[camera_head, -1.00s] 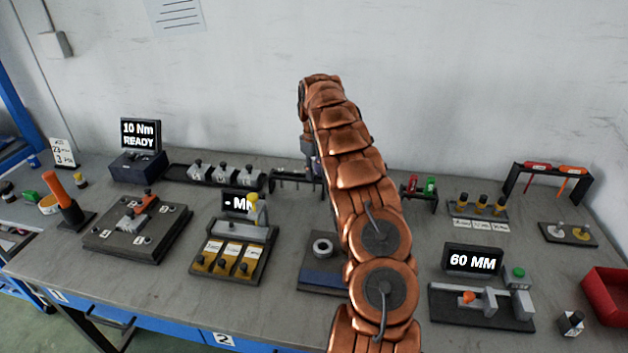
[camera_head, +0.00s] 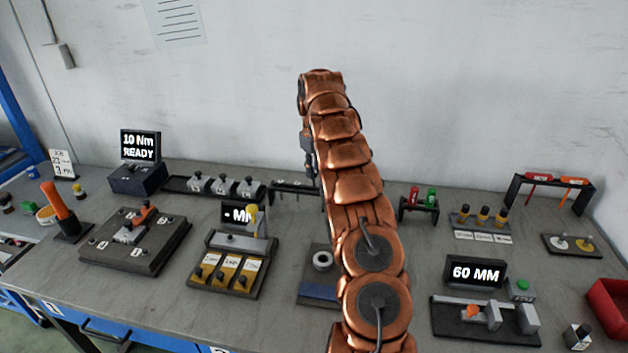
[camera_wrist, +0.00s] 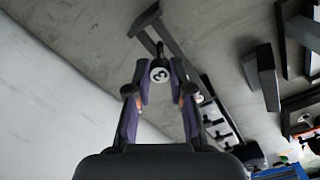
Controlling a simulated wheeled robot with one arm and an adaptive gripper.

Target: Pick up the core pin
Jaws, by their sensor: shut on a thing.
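My gripper (camera_wrist: 159,70) is shut on a core pin (camera_wrist: 159,75) in the wrist view. The pin itself cannot be seen there. The rack is partly hidden by the arm.
Left of the rack is a tray of grey blocks (camera_head: 222,186). In front are a fixture with yellow labelled slots (camera_head: 224,277) and a plate with a metal ring (camera_head: 322,262). A stand with red and green items (camera_head: 420,198) is on the right. The wall is close behind.

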